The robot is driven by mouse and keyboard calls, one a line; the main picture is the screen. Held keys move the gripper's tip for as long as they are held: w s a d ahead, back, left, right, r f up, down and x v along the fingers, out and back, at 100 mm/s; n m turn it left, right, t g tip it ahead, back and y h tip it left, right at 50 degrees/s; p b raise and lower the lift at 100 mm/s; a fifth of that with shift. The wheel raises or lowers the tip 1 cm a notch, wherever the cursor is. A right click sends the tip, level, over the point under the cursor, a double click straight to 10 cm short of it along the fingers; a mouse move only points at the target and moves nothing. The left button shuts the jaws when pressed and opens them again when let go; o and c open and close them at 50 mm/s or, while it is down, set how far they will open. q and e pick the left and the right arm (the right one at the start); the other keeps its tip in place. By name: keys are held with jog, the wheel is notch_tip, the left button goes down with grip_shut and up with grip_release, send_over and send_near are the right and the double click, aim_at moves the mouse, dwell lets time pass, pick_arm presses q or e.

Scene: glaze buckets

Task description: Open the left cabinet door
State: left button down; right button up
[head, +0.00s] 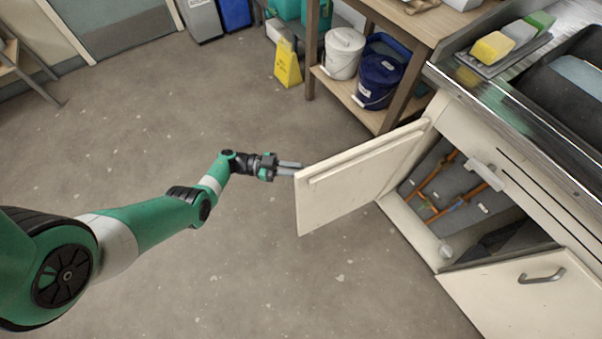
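The left cabinet door (365,175) is cream and stands swung wide open from the cabinet under the sink counter, with its inner face toward the camera. My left gripper (291,168) is at the door's free edge, its fingertips meeting or passing behind that edge. Any handle on the door's outer face is hidden, and I cannot tell whether the fingers are shut on anything. My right gripper is not in view.
Orange and blue pipes (440,190) show inside the open cabinet. The right cabinet door (515,300) is closed, with a metal handle (541,275). A wooden shelf (375,117) holds a white bucket (343,55) and a blue bucket (379,82). A yellow sign (288,65) stands nearby. The floor is clear.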

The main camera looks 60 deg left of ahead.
pick_arm(q)
jog(key=c, duration=1.2)
grip_release()
jog(key=shift+w, duration=0.1)
jog(key=shift+o, duration=0.3)
jog(key=shift+w+d, duration=0.1)
jog(key=shift+w, duration=0.1)
jog(key=v, duration=1.1)
jog(key=shift+s+b, duration=0.3)
jog(key=shift+b, duration=0.05)
